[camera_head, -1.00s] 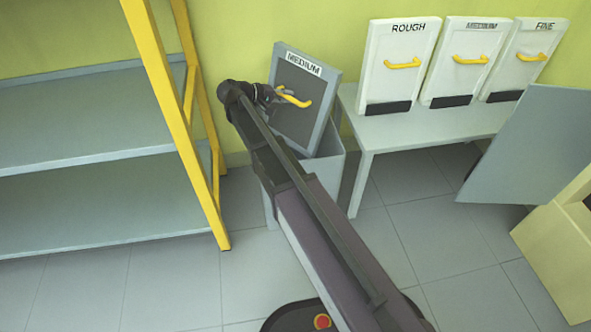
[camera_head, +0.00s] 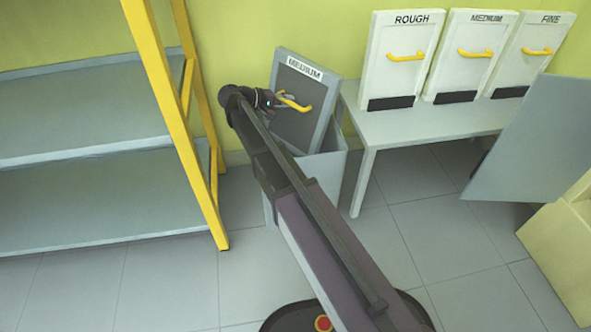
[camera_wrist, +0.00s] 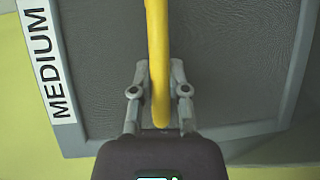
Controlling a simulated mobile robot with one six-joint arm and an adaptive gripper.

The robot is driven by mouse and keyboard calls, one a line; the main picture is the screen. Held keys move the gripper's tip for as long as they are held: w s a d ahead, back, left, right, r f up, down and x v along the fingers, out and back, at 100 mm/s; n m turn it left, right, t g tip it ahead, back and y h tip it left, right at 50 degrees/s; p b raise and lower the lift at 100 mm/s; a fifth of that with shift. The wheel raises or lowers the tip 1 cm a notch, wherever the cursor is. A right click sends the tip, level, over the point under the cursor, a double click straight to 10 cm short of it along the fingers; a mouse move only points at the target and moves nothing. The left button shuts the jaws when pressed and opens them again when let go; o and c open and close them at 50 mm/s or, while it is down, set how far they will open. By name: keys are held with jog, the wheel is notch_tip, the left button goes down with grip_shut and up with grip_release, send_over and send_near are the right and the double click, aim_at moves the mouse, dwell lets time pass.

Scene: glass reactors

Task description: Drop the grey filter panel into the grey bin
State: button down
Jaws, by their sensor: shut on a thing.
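The grey filter panel (camera_head: 309,78), labelled MEDIUM, has a dark grey face, a light frame and a yellow handle (camera_head: 295,103). It is tilted, with its lower edge at or inside the mouth of the grey bin (camera_head: 336,176); whether it touches the bin is hidden. My gripper (camera_head: 277,97) is shut on the yellow handle. In the wrist view the two fingers of my gripper (camera_wrist: 160,100) close on both sides of the handle (camera_wrist: 158,50), in front of the panel's grey mesh (camera_wrist: 225,60). My arm hides part of the bin.
A grey table (camera_head: 420,132) right of the bin carries white panels labelled ROUGH (camera_head: 402,60), MEDIUM (camera_head: 470,55) and FINE (camera_head: 530,55). A yellow-framed shelf (camera_head: 170,120) stands close on the left. A tilted grey board (camera_head: 535,145) is at the right. Some floor is clear.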

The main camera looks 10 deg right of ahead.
jog(key=shift+f+b, duration=0.6)
jog(key=shift+f, duration=0.25)
jog(key=c, duration=0.5)
grip_release()
jog(key=shift+c, duration=0.2)
